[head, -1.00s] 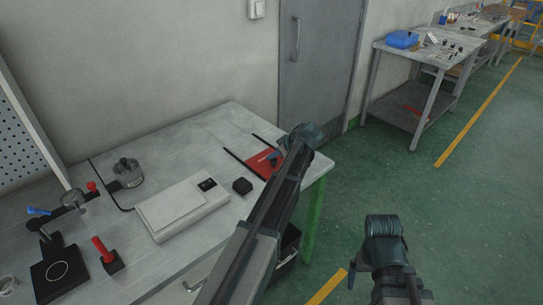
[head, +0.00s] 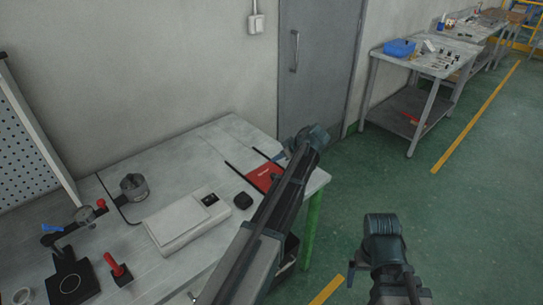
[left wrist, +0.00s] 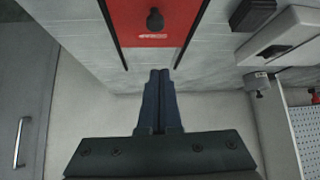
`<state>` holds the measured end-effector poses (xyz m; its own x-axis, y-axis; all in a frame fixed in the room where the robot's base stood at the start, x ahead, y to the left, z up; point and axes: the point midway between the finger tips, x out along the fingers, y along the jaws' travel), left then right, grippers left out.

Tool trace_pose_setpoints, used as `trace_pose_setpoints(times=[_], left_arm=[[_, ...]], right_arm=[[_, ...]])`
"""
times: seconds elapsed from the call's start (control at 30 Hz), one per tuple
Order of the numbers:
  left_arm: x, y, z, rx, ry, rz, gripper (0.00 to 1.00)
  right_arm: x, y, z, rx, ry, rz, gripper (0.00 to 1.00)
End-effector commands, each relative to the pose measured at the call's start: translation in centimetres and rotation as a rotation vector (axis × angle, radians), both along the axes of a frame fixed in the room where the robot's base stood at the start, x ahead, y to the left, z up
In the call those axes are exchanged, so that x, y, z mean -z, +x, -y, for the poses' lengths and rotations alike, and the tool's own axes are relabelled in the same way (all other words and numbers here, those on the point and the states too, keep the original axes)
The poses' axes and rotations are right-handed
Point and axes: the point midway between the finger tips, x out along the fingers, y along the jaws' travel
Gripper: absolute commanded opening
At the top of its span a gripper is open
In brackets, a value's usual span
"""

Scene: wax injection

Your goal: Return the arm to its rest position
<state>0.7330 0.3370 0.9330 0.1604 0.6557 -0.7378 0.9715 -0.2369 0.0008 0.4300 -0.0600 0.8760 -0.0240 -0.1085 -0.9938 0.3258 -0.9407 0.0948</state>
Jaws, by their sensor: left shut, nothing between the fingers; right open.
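My left arm reaches in from the bottom middle of the head view, over the right end of the workbench (head: 225,138). My left gripper (head: 281,156) is mostly hidden behind its wrist. In the left wrist view its two dark fingers (left wrist: 159,78) are together with nothing between them. They point towards a red plate (left wrist: 160,38) with a black knob, apart from it as far as I can tell. The red plate also shows in the head view (head: 264,178), partly behind my arm. My right gripper (head: 353,272) is open over the green floor, its fingers small and partly hidden.
On the bench are a white device (head: 188,222), a black block (head: 243,200), a metal pot (head: 134,187), a red-handled tool (head: 117,270) and a black stand (head: 72,283). A grey door (head: 318,65) stands behind. Another table (head: 425,58) is far right. Floor between is clear.

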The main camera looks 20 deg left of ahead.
Motion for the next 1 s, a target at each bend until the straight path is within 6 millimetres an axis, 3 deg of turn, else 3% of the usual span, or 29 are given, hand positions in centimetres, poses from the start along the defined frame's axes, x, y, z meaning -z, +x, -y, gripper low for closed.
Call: trace_pose_setpoints(times=[0.33, 0.47, 0.57, 0.8, 1.0], left_arm=[[-0.2, -0.2, 0.5, 0.005, -0.001, -0.004, 0.0], [0.4, -2.4, 3.1, 0.094, -0.031, -0.075, 0.0], [1.5, -6.2, 7.7, 0.267, -0.083, -0.206, 0.0], [4.1, -18.4, 19.4, 0.867, -0.231, -0.567, 0.0], [5.0, -26.6, 25.3, 1.3, -0.305, -0.754, 0.0]], right_arm=[[-0.2, 0.0, 0.0, 0.0, 0.0, 0.0, 0.96], [-0.3, 0.0, 0.0, 0.0, 0.0, 0.0, 0.96], [-0.3, 0.0, 0.0, 0.0, 0.0, 0.0, 0.96], [-0.4, 0.0, 0.0, 0.0, 0.0, 0.0, 0.96], [-0.5, 0.0, 0.0, 0.0, 0.0, 0.0, 0.96]])
